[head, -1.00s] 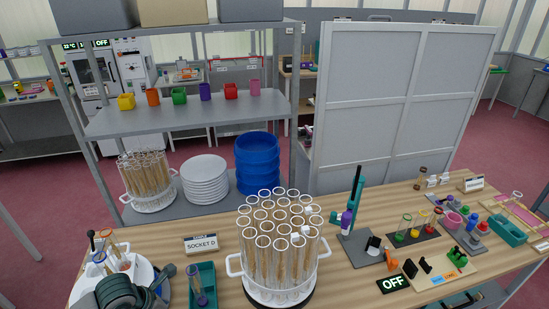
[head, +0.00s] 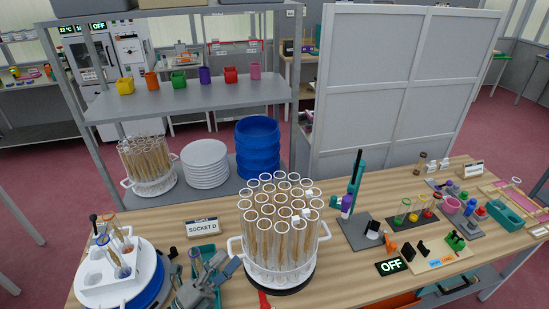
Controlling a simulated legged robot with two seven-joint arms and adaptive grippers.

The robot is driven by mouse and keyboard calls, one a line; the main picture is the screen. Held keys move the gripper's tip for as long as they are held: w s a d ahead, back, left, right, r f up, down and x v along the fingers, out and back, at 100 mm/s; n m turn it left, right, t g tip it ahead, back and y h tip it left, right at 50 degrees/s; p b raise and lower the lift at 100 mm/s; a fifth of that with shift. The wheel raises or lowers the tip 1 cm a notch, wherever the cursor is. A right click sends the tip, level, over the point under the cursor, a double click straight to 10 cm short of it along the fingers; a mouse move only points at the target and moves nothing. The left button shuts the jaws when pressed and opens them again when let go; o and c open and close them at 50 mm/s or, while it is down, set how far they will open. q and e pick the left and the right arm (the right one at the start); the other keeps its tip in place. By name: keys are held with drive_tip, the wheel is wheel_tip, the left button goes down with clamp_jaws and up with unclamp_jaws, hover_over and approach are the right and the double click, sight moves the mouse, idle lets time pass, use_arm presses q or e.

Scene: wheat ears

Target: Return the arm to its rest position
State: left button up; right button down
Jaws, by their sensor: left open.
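My left gripper (head: 203,275) is at the bottom edge, left of the middle in the head view. Its grey fingers are spread apart over the teal tray (head: 205,250) and hide much of it. I see nothing held between the fingers. My right gripper is out of view. To the left, a white holder (head: 97,278) with a few tubes stands on a round blue-and-white base (head: 152,290). To the right of the gripper, a white round rack (head: 238,248) holds many clear tubes with wheat ears.
A sign reading SOCKET D (head: 201,228) stands behind the tray. A teal-and-grey stand (head: 356,190), an OFF display (head: 391,267) and coloured small items crowd the table's right side.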

use_arm(q)
drive_tip(key=w+a+f+n+t+y, duration=0.45)
drive_tip(key=a+f+n+y, duration=0.4)
drive_tip(key=n+y, duration=0.65)
drive_tip(key=s+a+f+n+g+y, duration=0.2)
drive_tip(key=a+f+n, duration=0.15)
drive_tip(key=f, duration=0.25)
drive_tip(key=s+a+f+n+g+y, duration=0.2)
drive_tip(key=f+n+g, duration=0.1)
drive_tip(key=f+n, duration=0.25)
drive_tip(key=s+d+f+n+g+h, duration=0.1)
drive_tip(key=s+d+f+g, duration=0.1)
drive_tip(key=s+f+g, duration=0.55)
drive_tip(key=s+d+f+n+g+h, duration=0.15)
drive_tip(key=s+f+g, duration=0.25)
drive_tip(key=s+f, duration=0.65)
drive_tip(key=s+f+g, duration=0.1)
drive_tip(key=s+f, duration=0.2)
drive_tip(key=f, duration=2.4)
drive_tip(key=s+a+f+g+y, duration=0.1)
drive_tip(key=s+a+f, duration=0.1)
drive_tip(key=s+f, duration=1.3)
drive_tip(key=shift+s+a+f, duration=0.15)
drive_tip(key=shift+s+a, duration=0.25)
drive_tip(key=shift+s, duration=0.85)
drive_tip(key=shift+m, duration=0.25)
